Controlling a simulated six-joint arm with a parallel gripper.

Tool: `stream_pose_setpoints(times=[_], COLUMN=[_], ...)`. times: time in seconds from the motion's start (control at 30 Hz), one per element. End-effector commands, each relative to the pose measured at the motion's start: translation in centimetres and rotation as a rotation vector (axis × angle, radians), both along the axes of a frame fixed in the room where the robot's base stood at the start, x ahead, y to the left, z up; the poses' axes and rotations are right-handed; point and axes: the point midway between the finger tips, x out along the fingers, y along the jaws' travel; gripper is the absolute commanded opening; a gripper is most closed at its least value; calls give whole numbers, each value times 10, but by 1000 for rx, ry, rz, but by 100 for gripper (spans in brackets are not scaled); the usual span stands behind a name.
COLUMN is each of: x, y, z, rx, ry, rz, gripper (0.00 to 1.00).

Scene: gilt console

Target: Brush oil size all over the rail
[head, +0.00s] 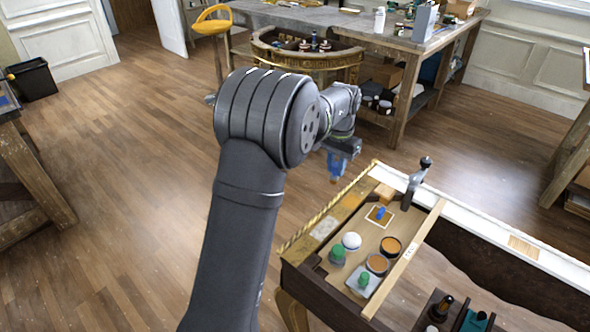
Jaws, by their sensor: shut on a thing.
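A gilt edge (298,238) with pale and gold patches runs along the left end. Any oil size on the rail cannot be made out.
A tray area holds green-capped jars (338,252), a white ball-like item (351,241) and open orange pots (391,246). A wooden stick (408,255) crosses it. A dark clamp (416,182) stands up at the rail. Dark bottles (440,309) stand lower right.

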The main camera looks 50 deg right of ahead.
Motion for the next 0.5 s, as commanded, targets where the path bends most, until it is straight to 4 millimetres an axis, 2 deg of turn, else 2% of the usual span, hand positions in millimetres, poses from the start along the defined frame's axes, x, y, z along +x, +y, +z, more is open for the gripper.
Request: stream_pose_setpoints(times=[0.03,0.1,0.2,0.5], x=[-12,-23,-32,-34], y=[-6,-11,-14,-15], z=[4,7,9,-9], rx=[-2,0,0,1], ry=[0,0,0,1], rz=[-24,-47,-65,-69], gripper=[2,2,2,2])
